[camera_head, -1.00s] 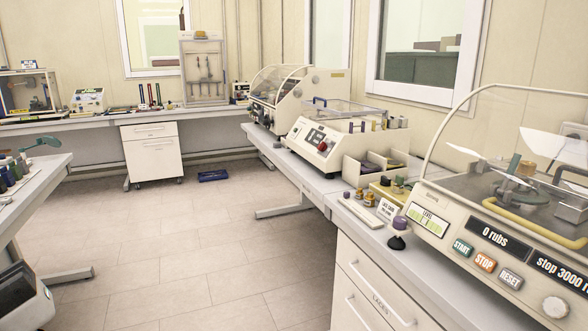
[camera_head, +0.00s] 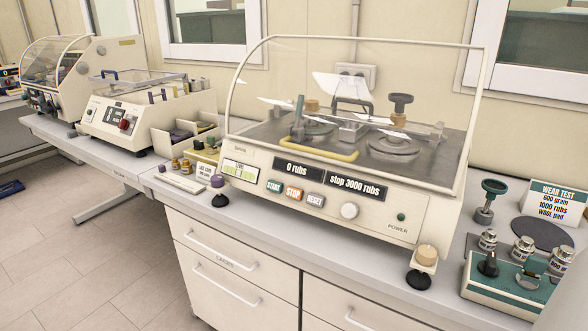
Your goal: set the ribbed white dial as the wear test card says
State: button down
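The ribbed white dial (camera_head: 349,211) is on the front panel of the rub test machine (camera_head: 240,160), right of the buttons and below the displays. One display (camera_head: 304,170) reads "0 rubs"; the other display (camera_head: 357,187) reads "stop 3000 rubs". The wear test card (camera_head: 556,201) stands on the bench at the right and reads 600 gram, 1000 rubs, wool pad. Green START (camera_head: 274,187), orange STOP (camera_head: 294,193) and grey RESET (camera_head: 315,200) buttons sit left of the dial. My gripper is not in view.
A clear cover (camera_head: 350,85) arches over the machine. At the right are metal weights (camera_head: 522,249), a dark disc (camera_head: 541,235) and a green-topped box (camera_head: 510,285). Floor (camera_head: 80,240) is clear at left.

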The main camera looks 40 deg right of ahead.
aim_at(349, 211)
jog(key=z, duration=1.25)
